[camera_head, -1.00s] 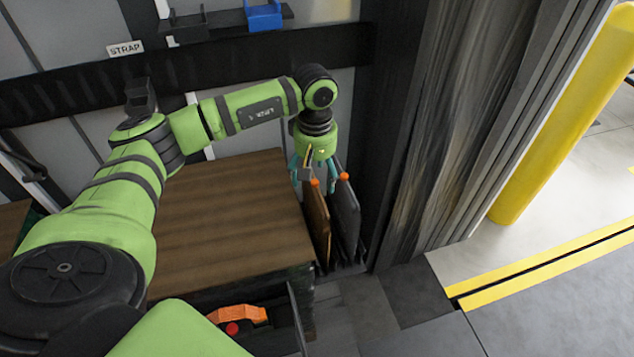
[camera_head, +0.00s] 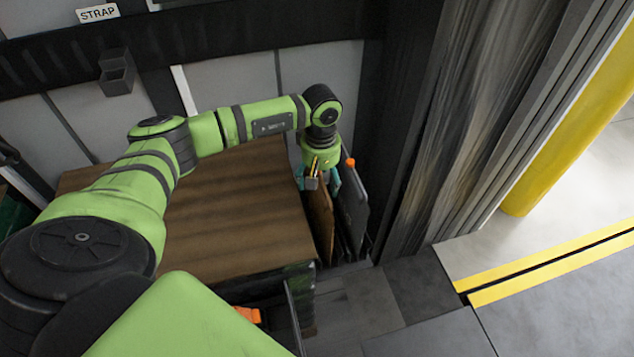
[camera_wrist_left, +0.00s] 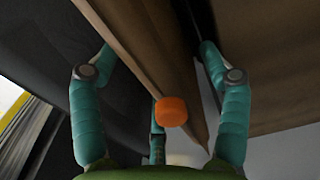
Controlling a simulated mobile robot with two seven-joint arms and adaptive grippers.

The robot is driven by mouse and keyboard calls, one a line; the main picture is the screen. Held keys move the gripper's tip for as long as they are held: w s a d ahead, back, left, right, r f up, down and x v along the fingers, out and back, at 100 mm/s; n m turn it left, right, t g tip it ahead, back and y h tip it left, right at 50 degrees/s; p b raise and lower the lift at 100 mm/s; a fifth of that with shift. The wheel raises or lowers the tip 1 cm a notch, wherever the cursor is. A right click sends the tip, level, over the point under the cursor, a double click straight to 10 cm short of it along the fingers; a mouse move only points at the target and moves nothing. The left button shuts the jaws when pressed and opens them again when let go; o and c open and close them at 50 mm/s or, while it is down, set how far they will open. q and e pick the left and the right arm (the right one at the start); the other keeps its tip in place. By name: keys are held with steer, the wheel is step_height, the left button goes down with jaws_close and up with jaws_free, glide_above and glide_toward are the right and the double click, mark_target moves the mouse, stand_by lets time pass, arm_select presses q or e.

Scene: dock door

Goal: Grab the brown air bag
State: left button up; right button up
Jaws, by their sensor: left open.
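The brown air bag (camera_head: 319,218) stands upright as a thin flat panel beside the wooden-topped cabinet. Its orange valve cap (camera_wrist_left: 171,111) shows in the left wrist view, with the brown bag (camera_wrist_left: 140,38) running between my fingers. My left gripper (camera_head: 319,182) is over the bag's top edge and hides its cap in the head view. In the left wrist view the teal fingers of the left gripper (camera_wrist_left: 155,60) are spread, one on each side of the bag, apart from it. My right gripper is not in view.
A dark grey air bag (camera_head: 352,210) with an orange cap (camera_head: 350,162) stands just right of the brown one. The cabinet's wooden top (camera_head: 235,215) is close on the left. A dark curtain (camera_head: 455,120) hangs to the right, with a yellow post (camera_head: 570,140) beyond.

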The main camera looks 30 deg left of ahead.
arm_select(q)
steer(key=shift+f, duration=0.1)
steer(key=shift+c, duration=1.3)
jaws_close()
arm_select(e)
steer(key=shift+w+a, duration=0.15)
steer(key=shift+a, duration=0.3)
